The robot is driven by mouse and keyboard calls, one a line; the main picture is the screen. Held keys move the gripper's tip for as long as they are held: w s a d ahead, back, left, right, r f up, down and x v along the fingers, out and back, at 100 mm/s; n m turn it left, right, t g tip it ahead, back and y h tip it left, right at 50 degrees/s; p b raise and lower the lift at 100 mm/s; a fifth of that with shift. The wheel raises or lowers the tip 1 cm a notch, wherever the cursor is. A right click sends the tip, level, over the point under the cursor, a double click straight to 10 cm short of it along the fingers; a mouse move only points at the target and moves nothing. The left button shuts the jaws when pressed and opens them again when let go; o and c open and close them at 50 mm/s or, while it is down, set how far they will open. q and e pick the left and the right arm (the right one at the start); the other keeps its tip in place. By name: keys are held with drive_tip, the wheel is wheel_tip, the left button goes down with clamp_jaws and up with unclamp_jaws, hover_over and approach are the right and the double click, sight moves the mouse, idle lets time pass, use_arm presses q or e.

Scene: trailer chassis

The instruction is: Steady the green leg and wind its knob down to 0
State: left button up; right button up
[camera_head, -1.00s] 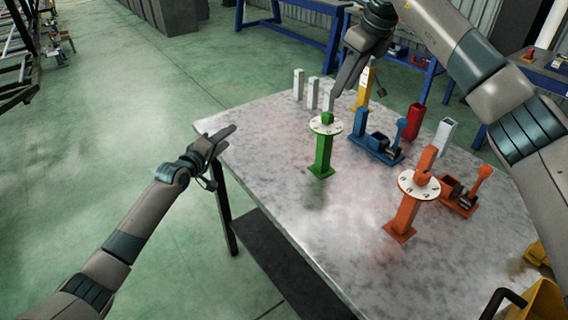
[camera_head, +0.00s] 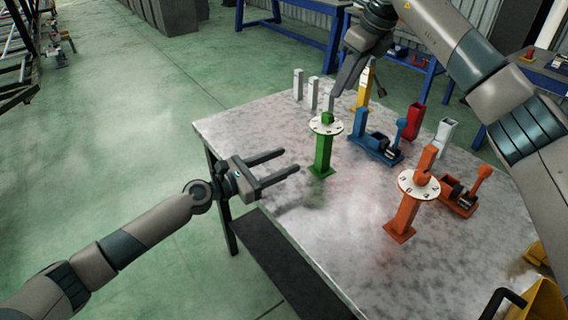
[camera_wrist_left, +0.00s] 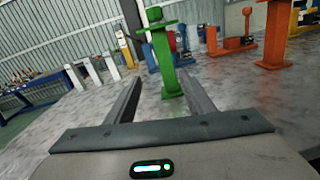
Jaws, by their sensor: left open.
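The green leg (camera_head: 322,153) stands upright on the metal table (camera_head: 285,112). A white numbered dial (camera_head: 315,126) is near its top, with a green knob (camera_head: 327,117) above it; the reading is too small to tell. My left gripper (camera_head: 291,161) is open and empty to the left of the leg, fingers pointing towards it. In the left wrist view the green leg (camera_wrist_left: 166,65) shows beyond and between the two fingers, not gripped. My right gripper (camera_head: 334,92) points down just above the knob; whether it touches the knob or is shut is unclear.
An orange leg (camera_head: 406,215) with its own dial stands to the right. A blue clamp-like device (camera_head: 376,147) and an orange one (camera_head: 459,200) are nearby. Several white posts, a yellow post (camera_head: 363,88) and a red post (camera_head: 414,121) stand behind. The table's front left is clear.

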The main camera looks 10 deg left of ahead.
sight(324, 149)
use_arm(q)
drive_tip(key=shift+s+d+r+n, duration=0.15)
drive_tip(key=shift+s+d+n, duration=0.25)
drive_tip(key=shift+n, duration=0.1)
drive_tip(key=shift+w+d, duration=0.15)
drive_tip(key=x, duration=1.7)
drive_tip(key=shift+d, duration=0.15)
drive_tip(key=shift+r, duration=0.1)
clamp_jaws()
use_arm(e)
drive_tip(key=shift+o, duration=0.6)
